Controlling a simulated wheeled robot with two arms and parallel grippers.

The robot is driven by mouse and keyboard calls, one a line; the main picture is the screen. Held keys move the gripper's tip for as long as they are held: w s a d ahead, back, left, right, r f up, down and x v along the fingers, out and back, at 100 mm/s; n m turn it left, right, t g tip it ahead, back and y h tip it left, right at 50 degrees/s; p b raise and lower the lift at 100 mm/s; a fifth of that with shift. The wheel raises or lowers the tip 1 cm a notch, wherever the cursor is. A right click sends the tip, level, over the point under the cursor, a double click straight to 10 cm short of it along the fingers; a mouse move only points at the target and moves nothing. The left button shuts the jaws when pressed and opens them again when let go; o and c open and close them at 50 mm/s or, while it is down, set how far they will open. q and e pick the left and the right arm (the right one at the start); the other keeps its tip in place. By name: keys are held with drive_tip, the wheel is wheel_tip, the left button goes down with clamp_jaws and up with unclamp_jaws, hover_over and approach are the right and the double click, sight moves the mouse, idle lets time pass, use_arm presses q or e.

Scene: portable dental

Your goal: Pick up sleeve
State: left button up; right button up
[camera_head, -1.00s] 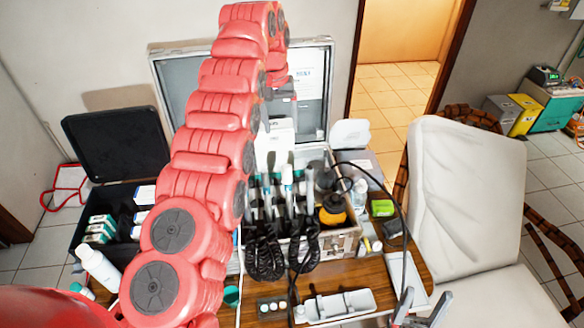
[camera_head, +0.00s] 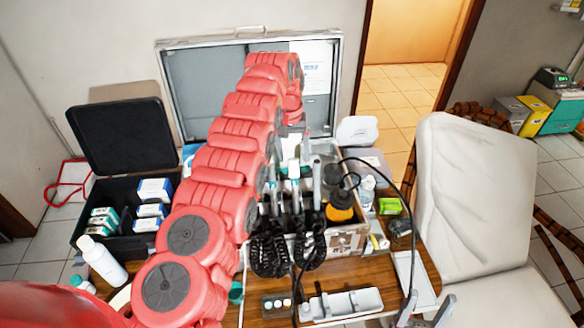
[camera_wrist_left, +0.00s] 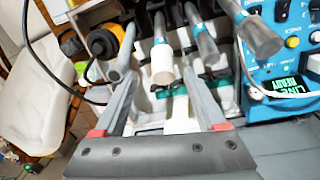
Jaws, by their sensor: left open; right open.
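Several dental handpieces stand upright in a row in the open case, seen in the head view. In the left wrist view, a white tubular piece (camera_wrist_left: 162,66) sits around one handpiece; it looks like the sleeve, but I cannot be sure. My left gripper (camera_wrist_left: 158,88) is open, with one finger on either side of the area just below this piece; I see no contact. In the head view my left arm hides much of that gripper. My right gripper (camera_head: 426,312) is open and empty at the bottom right edge of the head view.
A blue control unit (camera_wrist_left: 285,65) stands close on the right in the wrist view. An orange-capped dark bottle (camera_head: 340,207) and a looping black cable (camera_head: 385,178) are beside the handpieces. A white tray (camera_head: 341,303) lies on the wooden table (camera_head: 378,275). A white chair (camera_head: 470,190) stands right.

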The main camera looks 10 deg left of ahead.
sight(293, 161)
use_arm(q)
drive_tip(key=f, duration=0.3)
drive_tip(key=f+p, duration=0.1)
drive_tip(key=shift+s+f, duration=0.25)
drive_tip(key=shift+f, duration=0.05)
drive_tip(key=shift+w+f, duration=0.1)
drive_tip(key=shift+f, duration=0.15)
drive_tip(key=shift+w+d, duration=0.1)
drive_tip(key=shift+w, duration=0.05)
drive_tip(key=shift+c, duration=1.4)
drive_tip(key=shift+r, duration=0.1)
drive_tip(key=c, duration=0.7)
clamp_jaws()
